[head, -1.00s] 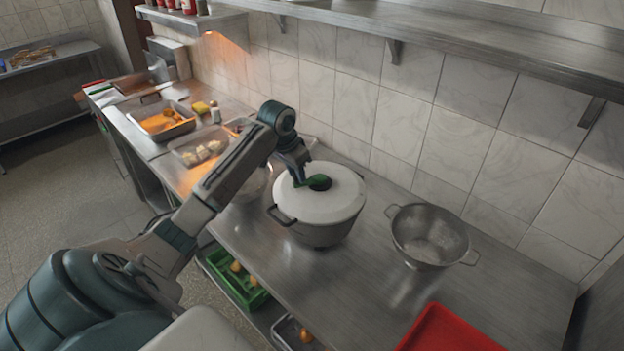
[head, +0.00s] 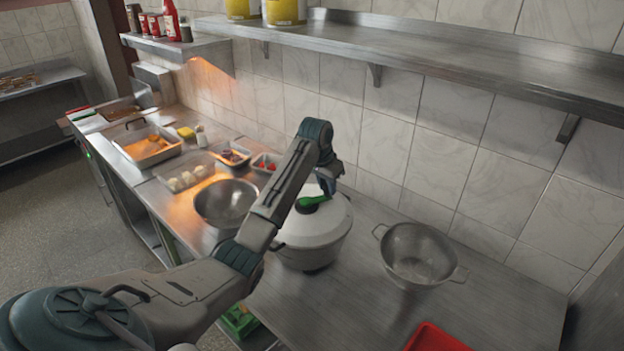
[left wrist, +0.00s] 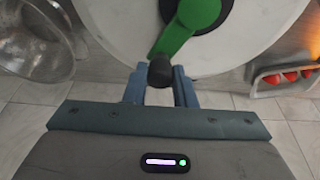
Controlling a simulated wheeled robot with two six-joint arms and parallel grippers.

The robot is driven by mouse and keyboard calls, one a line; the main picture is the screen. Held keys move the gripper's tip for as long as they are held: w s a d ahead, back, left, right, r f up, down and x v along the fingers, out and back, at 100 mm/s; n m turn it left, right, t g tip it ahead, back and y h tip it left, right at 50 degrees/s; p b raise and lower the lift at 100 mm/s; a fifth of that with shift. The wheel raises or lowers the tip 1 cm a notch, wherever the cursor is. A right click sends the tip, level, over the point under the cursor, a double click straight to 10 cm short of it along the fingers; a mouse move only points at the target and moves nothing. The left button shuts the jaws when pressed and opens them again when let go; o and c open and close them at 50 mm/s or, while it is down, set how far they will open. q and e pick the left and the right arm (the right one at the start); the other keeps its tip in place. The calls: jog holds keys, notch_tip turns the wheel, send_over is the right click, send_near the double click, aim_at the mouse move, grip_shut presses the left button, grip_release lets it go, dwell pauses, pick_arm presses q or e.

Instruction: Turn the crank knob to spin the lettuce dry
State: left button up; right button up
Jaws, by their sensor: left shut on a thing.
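The salad spinner is a white lidded pot (head: 318,235) standing on the steel counter. A green crank (head: 313,201) sits on its lid, and the crank also shows in the left wrist view (left wrist: 178,36). My left gripper (left wrist: 160,78) is shut on the dark crank knob (left wrist: 160,70) at the crank's outer end. In the head view my left gripper (head: 329,178) is over the back of the lid, partly hidden by its own arm. The lettuce is not visible under the lid. My right gripper is not in view.
A steel colander (head: 418,256) stands right of the spinner and a steel bowl (head: 226,203) left of it. A red tray (head: 435,340) is at the front right. Food trays (head: 146,147) line the left counter. A steel shelf (head: 440,38) overhangs the back.

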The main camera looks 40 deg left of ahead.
pick_arm(q)
jog(key=shift+s+d, duration=0.7)
jog(key=shift+d, duration=0.2)
jog(key=o, duration=1)
jog(key=shift+w, duration=0.1)
